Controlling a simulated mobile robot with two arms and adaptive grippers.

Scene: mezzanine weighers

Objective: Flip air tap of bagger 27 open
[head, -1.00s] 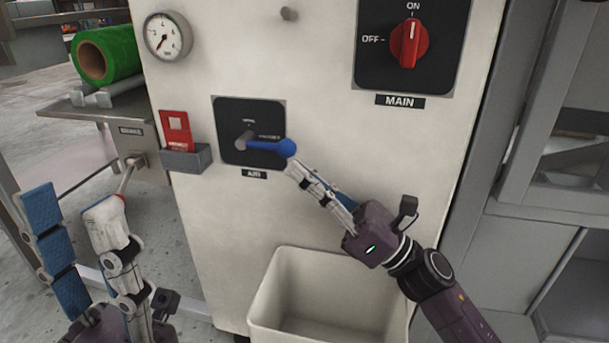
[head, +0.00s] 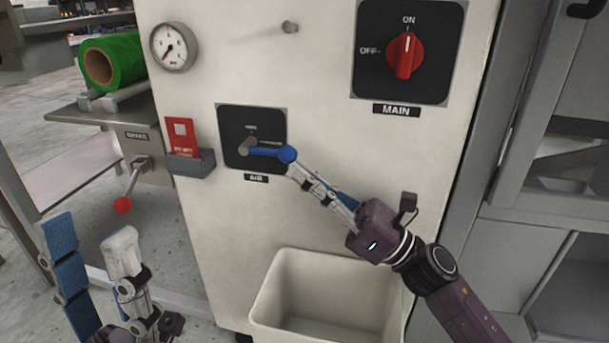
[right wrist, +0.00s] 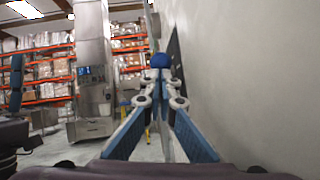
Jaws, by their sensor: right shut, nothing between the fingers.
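The air tap is a blue lever (head: 265,153) with a ball end (head: 288,154) on a black plate (head: 233,121) marked AIR, on the pale cabinet front. The lever points right, about level. My right gripper (head: 291,168) is shut and empty, its fingertips at the ball from below right; they touch it or nearly so. In the right wrist view the blue ball (right wrist: 160,61) shows just beyond the closed fingertips. My left gripper (head: 90,228) is open and empty at the lower left, away from the tap. No bagger number is readable.
A red MAIN switch (head: 404,56) points to ON at the upper right. A white bin (head: 268,300) stands below. A red-knobbed lever (head: 123,204) is at left.

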